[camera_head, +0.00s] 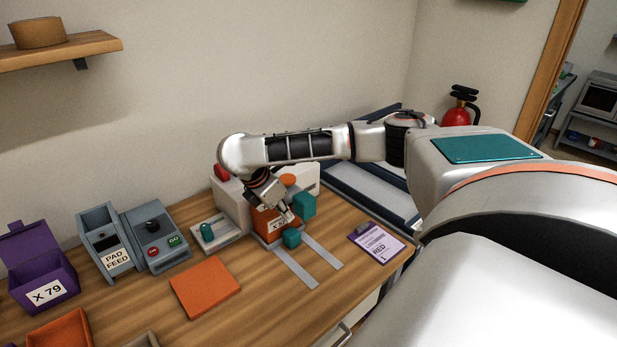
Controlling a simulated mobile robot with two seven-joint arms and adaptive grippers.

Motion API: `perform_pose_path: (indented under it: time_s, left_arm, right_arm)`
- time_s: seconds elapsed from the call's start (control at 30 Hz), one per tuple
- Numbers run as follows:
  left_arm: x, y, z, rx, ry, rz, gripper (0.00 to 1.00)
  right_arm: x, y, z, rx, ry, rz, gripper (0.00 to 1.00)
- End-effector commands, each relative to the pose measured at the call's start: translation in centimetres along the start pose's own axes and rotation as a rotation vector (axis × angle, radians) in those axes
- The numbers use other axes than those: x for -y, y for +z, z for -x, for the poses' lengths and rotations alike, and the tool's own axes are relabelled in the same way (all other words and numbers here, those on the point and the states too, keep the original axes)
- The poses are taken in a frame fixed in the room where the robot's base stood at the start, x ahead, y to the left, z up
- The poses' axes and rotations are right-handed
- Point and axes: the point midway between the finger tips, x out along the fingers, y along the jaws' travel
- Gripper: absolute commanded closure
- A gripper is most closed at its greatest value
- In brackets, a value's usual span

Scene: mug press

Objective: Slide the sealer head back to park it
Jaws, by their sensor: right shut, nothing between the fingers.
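A pale machine body (229,202) with a red knob (221,171) on top stands at the back middle of the wooden table. In front of it is an orange box (264,219) with a white label, partly covered by my gripper. A teal block (305,204) is at its right and a smaller teal block (291,238) is at its front. I cannot tell for sure which part is the sealer head. My right gripper (287,213) is shut and empty, pointing down at the orange box; contact is unclear. My left gripper is out of view.
Two grey strips (322,250) run forward from the machine. Nearby are an orange mat (205,288), a small panel with a teal knob (207,232), a control box (156,238), a pad feed box (105,240), a purple bin (40,268) and a clipboard (378,243).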

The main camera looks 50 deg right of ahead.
Motion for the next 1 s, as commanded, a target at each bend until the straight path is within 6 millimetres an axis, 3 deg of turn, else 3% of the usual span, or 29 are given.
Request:
perform_pose_path:
  time_s: [1.0]
  left_arm:
    - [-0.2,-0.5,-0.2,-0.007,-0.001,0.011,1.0]
  right_arm:
    - [0.0,5.0,-2.4,0.0,-0.001,-0.003,1.0]
